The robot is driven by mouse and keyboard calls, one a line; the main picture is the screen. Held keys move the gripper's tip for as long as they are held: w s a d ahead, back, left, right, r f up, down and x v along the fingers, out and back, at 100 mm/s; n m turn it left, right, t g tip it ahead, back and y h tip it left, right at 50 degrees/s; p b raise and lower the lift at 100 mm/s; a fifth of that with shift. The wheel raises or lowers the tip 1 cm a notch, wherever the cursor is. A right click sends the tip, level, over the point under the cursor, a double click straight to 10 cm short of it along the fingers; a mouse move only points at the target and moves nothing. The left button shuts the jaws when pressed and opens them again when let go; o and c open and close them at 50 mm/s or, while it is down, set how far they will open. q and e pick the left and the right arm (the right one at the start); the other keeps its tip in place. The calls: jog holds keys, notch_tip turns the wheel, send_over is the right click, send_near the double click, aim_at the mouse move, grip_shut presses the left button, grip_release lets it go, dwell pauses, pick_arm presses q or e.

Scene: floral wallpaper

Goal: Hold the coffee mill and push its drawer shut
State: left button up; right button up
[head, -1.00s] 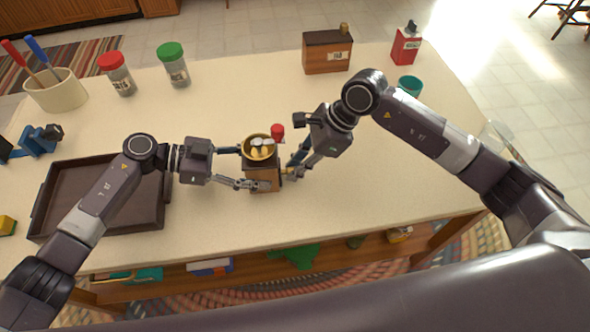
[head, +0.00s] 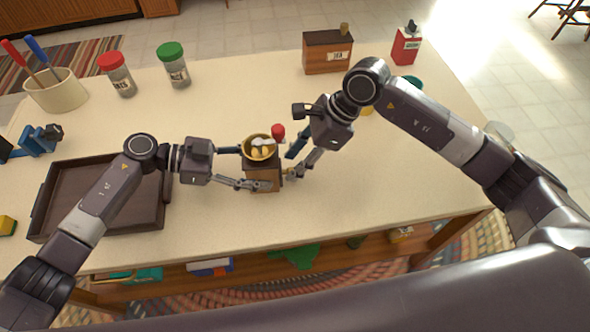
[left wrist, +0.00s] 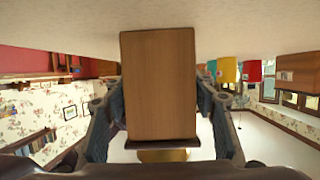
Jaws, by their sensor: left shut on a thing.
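The coffee mill (head: 263,181) stands upright on the counter, a brown wooden box with a brass bowl on top holding pale pieces. Its red crank knob (head: 278,131) is at the bowl's upper right. My left gripper (head: 256,168) is shut on the mill from the left, fingers along its sides. The mill's wooden side (left wrist: 160,85) fills the middle of the left wrist view between the fingers. My right gripper (head: 289,167) is close by the mill's right side. A small pale part shows there, but I cannot make out the drawer or its opening. Whether those fingers are apart is unclear.
A dark empty tray (head: 100,225) lies at left. Two shakers, red-lidded (head: 118,75) and green-lidded (head: 173,66), and a utensil crock (head: 57,92) stand behind. A wooden box (head: 327,54) and a red container (head: 407,45) are at the back. The counter right of the mill's front is clear.

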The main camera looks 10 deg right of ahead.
jog(key=shift+r, duration=2.35)
pick_arm(q)
jog(key=o, duration=1.2)
